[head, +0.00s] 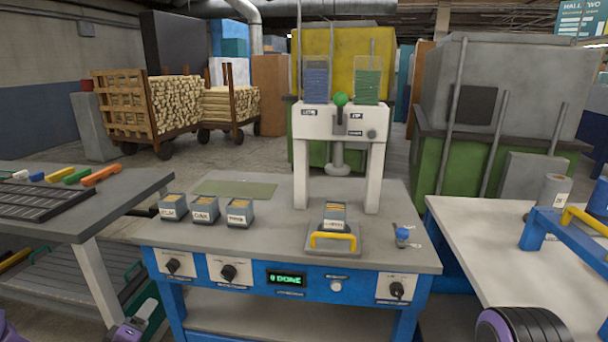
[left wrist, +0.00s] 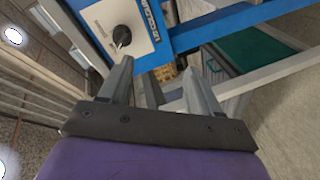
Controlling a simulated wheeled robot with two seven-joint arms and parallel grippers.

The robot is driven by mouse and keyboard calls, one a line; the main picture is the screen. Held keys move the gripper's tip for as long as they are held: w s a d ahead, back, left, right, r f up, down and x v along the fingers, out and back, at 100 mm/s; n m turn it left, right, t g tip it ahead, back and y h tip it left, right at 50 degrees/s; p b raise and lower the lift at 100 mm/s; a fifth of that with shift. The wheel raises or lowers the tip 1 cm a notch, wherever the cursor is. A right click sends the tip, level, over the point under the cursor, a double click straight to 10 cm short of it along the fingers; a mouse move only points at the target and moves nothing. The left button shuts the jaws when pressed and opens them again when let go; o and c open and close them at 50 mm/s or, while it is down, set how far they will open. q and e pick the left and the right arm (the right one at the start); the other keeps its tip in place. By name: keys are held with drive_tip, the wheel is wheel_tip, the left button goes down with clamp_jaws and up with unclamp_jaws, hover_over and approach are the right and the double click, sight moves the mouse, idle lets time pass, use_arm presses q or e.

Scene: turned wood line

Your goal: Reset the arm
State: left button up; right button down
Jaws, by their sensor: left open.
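My left gripper (head: 138,316) shows at the bottom left of the head view, in front of the left end of the blue-fronted bench (head: 250,257). It is low, near the bench's legs, and only partly in frame. In the left wrist view, its two grey fingers (left wrist: 155,82) are apart with nothing held between them. A dial panel (left wrist: 118,25) of the bench lies beyond the fingers there. A purple and black part of my own arm (head: 520,328) shows at the bottom right of the head view. My right gripper is out of view.
A grey side table (head: 125,190) stands left of the bench and a pale table (head: 510,260) right. On the bench are several small labelled bins, a plate with a yellow handle (head: 333,240) and a white press frame (head: 340,122). A green display (head: 287,279) reads DONE.

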use_arm(q)
drive_tip(key=s+d+f+m+g+y+p, duration=0.1)
drive_tip(key=s+d+f+m+g, duration=0.1)
drive_tip(key=s+d+f+g, duration=0.45)
drive_tip(key=s+d+f+m+g+p, duration=0.1)
drive_tip(key=s+d+f+m+g, duration=0.15)
drive_tip(key=s+f, duration=0.55)
drive_tip(key=s+d+f+m+g, duration=0.1)
drive_tip(key=s+g, duration=0.1)
drive_tip(key=s, duration=0.8)
drive_tip(key=s+d+f+m+g, duration=0.1)
drive_tip(key=s+d, duration=0.1)
drive_tip(key=s, duration=0.7)
drive_tip(key=shift+s+d+g+y+p, duration=0.3)
drive_tip(key=shift+s+g+y+p, duration=0.1)
drive_tip(key=shift+p, duration=0.05)
drive_tip(key=shift+f, duration=0.1)
